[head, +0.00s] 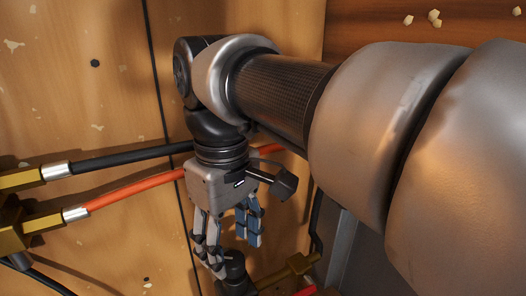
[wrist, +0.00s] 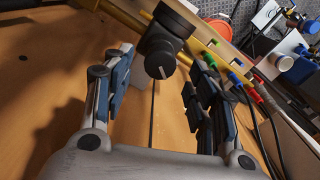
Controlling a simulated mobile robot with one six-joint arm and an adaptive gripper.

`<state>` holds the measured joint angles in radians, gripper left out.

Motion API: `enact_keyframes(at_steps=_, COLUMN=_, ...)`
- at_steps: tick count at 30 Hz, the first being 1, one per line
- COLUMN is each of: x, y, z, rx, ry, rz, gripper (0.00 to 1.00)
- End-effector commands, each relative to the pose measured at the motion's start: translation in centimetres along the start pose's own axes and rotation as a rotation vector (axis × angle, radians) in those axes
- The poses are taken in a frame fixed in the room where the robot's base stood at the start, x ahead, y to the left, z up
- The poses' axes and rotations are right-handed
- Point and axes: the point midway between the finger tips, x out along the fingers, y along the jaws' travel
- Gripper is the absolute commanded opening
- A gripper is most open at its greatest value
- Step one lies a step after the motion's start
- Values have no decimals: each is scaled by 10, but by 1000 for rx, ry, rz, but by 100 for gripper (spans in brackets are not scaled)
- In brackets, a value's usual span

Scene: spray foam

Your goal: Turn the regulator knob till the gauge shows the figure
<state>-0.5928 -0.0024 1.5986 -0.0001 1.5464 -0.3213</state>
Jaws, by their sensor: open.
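A black knob (wrist: 161,52) with a short pale line on its lower end shows at the top middle of the wrist view. I take it to be the regulator knob. My gripper (wrist: 160,70) is open, with a blue-padded finger to each side of the picture and the knob beyond and between them. In the head view my gripper (head: 230,250) points down, fingers apart, just above a black knob-like part (head: 235,267). I cannot tell whether the fingers touch it. No gauge face or figure can be made out.
A black hose (head: 130,157) and an orange hose (head: 135,191) run from brass fittings (head: 22,217) at the left. A wooden panel (head: 80,110) stands behind. In the wrist view, a yellow bar (wrist: 215,45) with coloured fittings, dark hoses and an orange round object (wrist: 216,27) lie right of the knob.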

Motion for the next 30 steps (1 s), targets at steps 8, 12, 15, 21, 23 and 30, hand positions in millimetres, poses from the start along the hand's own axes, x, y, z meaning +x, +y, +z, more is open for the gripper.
enact_keyframes(at_steps=8, x=31, y=0, z=0, rx=0, ry=0, rz=0, gripper=53)
enact_keyframes(at_steps=12, x=34, y=0, z=0, rx=0, ry=1, rz=0, gripper=53)
enact_keyframes(at_steps=15, x=34, y=0, z=0, rx=0, ry=2, rz=0, gripper=53)
enact_keyframes(at_steps=21, x=34, y=0, z=0, rx=0, ry=1, rz=0, gripper=45)
enact_keyframes(at_steps=23, x=33, y=0, z=0, rx=0, ry=1, rz=0, gripper=41)
enact_keyframes(at_steps=30, x=33, y=0, z=0, rx=0, ry=1, rz=0, gripper=25)
